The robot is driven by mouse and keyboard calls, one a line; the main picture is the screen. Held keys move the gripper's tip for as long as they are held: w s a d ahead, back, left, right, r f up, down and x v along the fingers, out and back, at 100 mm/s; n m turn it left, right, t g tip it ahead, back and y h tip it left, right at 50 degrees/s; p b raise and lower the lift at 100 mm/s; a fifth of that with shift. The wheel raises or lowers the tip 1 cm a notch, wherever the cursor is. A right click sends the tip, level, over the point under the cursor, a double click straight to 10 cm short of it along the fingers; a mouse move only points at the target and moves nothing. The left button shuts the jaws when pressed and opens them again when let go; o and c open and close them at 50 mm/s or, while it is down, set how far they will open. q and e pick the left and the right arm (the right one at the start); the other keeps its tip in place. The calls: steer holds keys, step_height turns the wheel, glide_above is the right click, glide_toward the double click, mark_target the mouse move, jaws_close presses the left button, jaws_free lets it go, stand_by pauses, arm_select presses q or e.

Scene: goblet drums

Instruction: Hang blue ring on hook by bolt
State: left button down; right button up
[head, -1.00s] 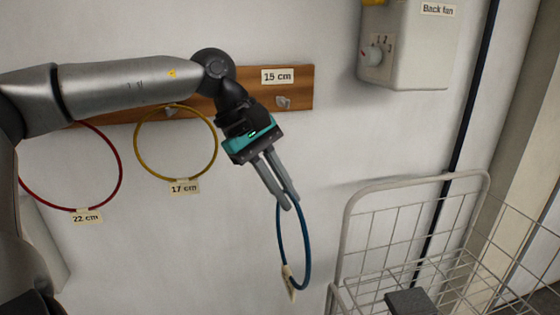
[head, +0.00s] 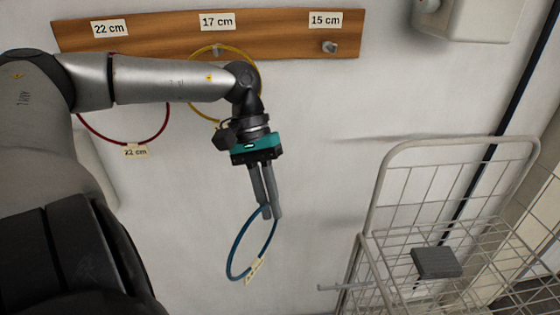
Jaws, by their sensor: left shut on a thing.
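The blue ring (head: 236,245) hangs tilted below my left gripper (head: 271,213), whose fingers point down and are shut on the ring's upper edge. A paper tag hangs at the ring's lower right; its text is not readable. The wooden board (head: 285,40) on the wall carries labels 22 cm, 17 cm and 15 cm. An empty metal hook (head: 329,47) sits under the 15 cm label, above and right of the gripper. The ring is well below the board, apart from the hook. I cannot make out a separate bolt. My right gripper is not in view.
A yellow ring (head: 196,100) hangs under the 17 cm label, partly behind my left arm. A red ring (head: 110,142) hangs at the left.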

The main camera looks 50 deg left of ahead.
arm_select(q)
steer(key=shift+s+f, duration=0.15)
steer(key=shift+f, duration=0.15)
steer(key=shift+d, duration=0.2)
steer(key=shift+f, duration=0.15)
